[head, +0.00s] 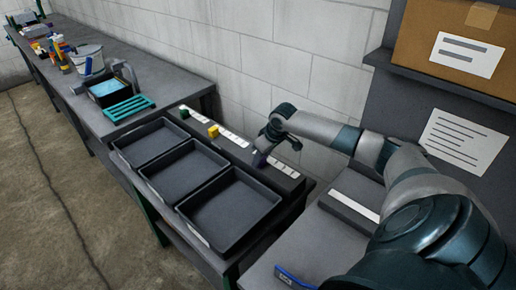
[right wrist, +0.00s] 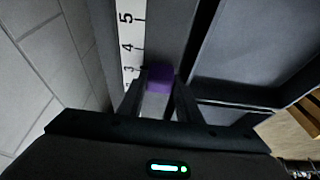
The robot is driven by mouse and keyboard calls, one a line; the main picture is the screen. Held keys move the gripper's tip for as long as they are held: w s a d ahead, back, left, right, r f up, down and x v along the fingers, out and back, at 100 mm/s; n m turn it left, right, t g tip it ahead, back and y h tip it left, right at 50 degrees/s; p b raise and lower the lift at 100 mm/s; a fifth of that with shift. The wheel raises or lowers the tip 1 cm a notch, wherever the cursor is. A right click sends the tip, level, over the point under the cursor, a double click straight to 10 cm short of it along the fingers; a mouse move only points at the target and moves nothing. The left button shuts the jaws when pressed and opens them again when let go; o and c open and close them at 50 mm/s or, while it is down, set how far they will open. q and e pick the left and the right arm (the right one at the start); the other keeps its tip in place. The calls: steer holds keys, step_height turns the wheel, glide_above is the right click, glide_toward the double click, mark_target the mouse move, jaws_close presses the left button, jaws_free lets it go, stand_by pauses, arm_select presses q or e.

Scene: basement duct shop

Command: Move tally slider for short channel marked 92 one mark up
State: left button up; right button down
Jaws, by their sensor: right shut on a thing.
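A purple slider block (head: 259,159) sits on the dark tally rail (head: 285,178) behind the trays. My right gripper (head: 263,151) reaches down over it and is shut on it. In the right wrist view the purple slider (right wrist: 160,78) is between my two fingers, beside a white scale strip (right wrist: 131,45) with the numbers 5, 4 and 3. The slider is close to the 3; its exact mark is partly hidden by a finger. A yellow slider (head: 213,131) and a green slider (head: 184,113) stand farther along the rail. No marking 92 is readable. My left gripper is not in view.
Three empty black trays (head: 231,211) stand in front of the rail. A block wall (head: 290,65) is close behind it. A shelf with a cardboard box (head: 440,30) is at the upper right. A teal rack (head: 129,108) and several items stand on the far bench.

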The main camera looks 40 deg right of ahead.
steer(key=shift+w+r, duration=0.1)
steer(key=shift+w, duration=0.4)
steer(key=c, duration=1.3)
jaws_free()
steer(key=shift+w, duration=0.1)
steer(key=shift+s, duration=0.2)
steer(key=shift+r, duration=0.2)
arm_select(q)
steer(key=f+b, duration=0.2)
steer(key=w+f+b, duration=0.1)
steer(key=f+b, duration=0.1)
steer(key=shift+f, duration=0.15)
arm_select(e)
steer(key=v, duration=1.7)
steer(key=shift+s+f, duration=0.1)
steer(key=shift+s, duration=0.05)
